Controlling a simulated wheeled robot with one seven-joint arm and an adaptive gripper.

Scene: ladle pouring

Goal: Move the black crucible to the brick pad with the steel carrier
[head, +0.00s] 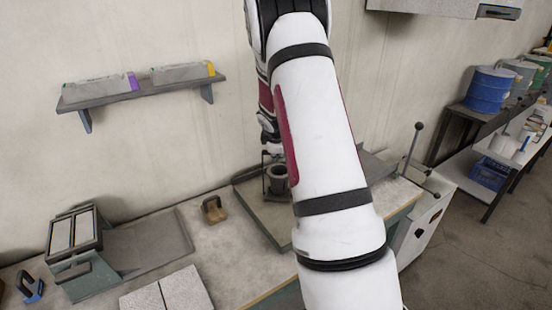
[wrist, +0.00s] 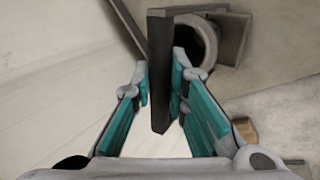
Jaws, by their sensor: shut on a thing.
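The black crucible (head: 277,180) is a small dark cup at the back of the bench in the head view, partly beside my arm. In the wrist view its round open mouth (wrist: 197,42) shows beyond the carrier. The steel carrier's dark upright bar (wrist: 159,115) stands between my teal fingers. My gripper (wrist: 161,75) is shut on this bar. Thin carrier parts (head: 264,165) show around the crucible in the head view; whether it hangs free or rests cannot be told. Two pale slabs, seemingly the brick pad (head: 168,291), lie at the front of the bench.
A dark, low-edged tray (head: 249,207) lies under the crucible area. A wooden-handled block (head: 213,209) stands left of it. A box with pale plates (head: 74,237) and a blue-handled tool (head: 31,288) are farther left. A lever machine (head: 419,205) stands at right.

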